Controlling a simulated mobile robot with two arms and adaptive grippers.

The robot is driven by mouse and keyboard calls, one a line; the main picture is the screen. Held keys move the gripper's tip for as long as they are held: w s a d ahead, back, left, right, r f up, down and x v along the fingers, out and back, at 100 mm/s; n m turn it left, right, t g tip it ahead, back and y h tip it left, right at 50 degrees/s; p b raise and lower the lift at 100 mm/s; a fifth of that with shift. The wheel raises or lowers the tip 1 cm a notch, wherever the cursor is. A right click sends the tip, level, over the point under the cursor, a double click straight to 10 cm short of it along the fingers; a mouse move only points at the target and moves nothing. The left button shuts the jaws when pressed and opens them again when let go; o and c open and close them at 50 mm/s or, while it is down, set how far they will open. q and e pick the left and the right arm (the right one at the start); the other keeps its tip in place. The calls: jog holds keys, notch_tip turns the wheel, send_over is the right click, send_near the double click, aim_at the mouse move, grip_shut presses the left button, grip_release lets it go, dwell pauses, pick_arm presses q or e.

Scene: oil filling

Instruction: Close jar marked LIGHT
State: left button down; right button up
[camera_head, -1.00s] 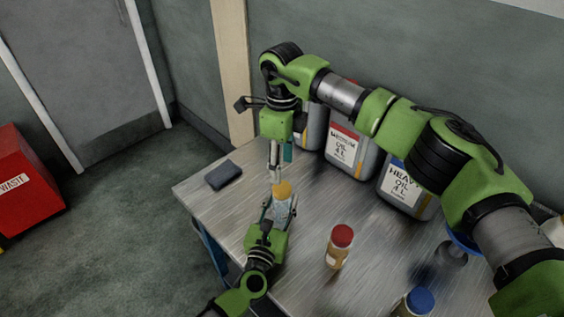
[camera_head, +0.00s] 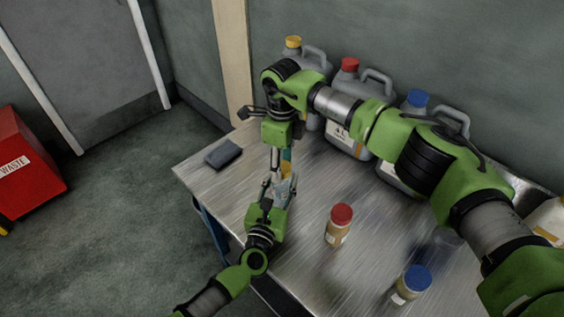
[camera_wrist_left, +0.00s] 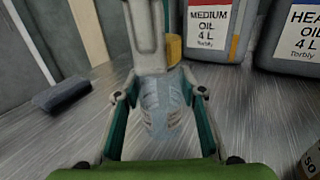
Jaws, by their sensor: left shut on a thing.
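A clear jar (camera_wrist_left: 168,102) stands upright between the fingers of my left gripper (camera_wrist_left: 160,112), which is shut on it above the table. It also shows in the head view (camera_head: 284,188). Its marking cannot be read. A yellow lid (camera_head: 285,170) is at the jar's top, partly hidden by my right gripper (camera_head: 280,163). The right gripper points down from above, its fingers at the lid. A yellow patch shows behind a right finger in the left wrist view. I cannot tell whether the right fingers are closed on the lid, or how the lid sits.
A red-lidded jar (camera_head: 338,228) and a blue-lidded jar (camera_head: 412,285) stand on the metal table (camera_head: 310,262). Oil canisters with yellow, red (camera_head: 349,65) and blue caps stand along the back, partly behind my right arm. A dark cloth (camera_head: 223,154) lies at the left corner.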

jog(key=c, duration=0.8)
jog(key=shift+o, duration=0.2)
jog(key=o, duration=1.3)
notch_tip(320, 180, up, 12)
pick_arm(q)
jog(key=c, duration=1.2)
grip_release()
jog(key=shift+c, duration=0.2)
